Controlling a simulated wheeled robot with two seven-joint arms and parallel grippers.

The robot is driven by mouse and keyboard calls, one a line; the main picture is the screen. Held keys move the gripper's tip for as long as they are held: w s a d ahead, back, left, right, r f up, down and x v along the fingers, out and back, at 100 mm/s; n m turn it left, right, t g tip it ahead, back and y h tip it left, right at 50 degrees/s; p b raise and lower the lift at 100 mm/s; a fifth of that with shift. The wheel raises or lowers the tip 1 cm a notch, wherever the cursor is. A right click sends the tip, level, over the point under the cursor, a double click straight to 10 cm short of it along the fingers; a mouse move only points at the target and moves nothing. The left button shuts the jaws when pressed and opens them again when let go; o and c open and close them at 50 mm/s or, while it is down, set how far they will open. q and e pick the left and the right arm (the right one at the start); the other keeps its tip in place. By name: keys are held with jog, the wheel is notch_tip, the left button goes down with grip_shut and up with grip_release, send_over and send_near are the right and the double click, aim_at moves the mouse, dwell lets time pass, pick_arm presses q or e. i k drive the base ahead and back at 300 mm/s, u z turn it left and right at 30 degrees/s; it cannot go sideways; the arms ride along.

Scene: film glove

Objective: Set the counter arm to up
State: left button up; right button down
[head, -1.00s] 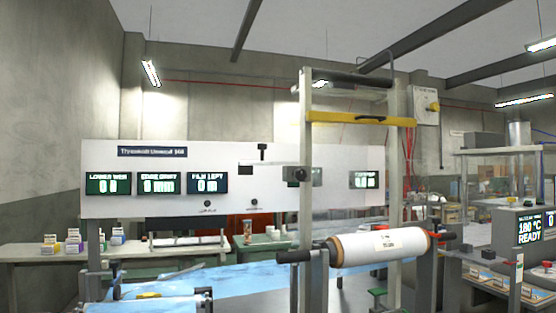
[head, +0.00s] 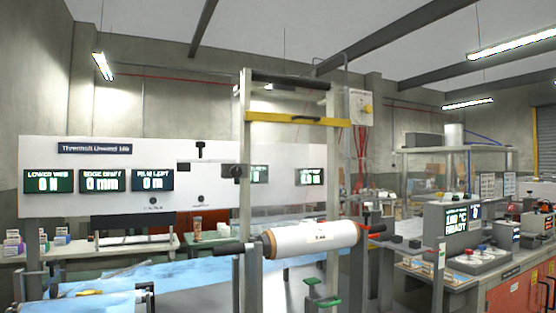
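The film unwind stand (head: 245,180) is an upright pale frame with a yellow bar (head: 290,118) across it. A white film roll (head: 310,238) lies level on a shaft at its front. Behind it, a white panel (head: 110,205) carries displays, one reading LOWER WEB 0 N (head: 48,182) and one FILM LEFT 0 m (head: 153,180). Neither of my grippers shows.
A blue film sheet (head: 185,272) stretches behind the stand at the lower left. On the right, a bench with a red front (head: 510,295) bears a READY display (head: 457,220) and control boxes. A green-topped stool (head: 323,300) stands below the roll.

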aim_at(53, 291)
jog(key=z, duration=0.45)
jog(key=i, duration=0.9)
jog(key=u, duration=0.75)
jog(key=i, duration=0.6)
jog(key=u, duration=0.55)
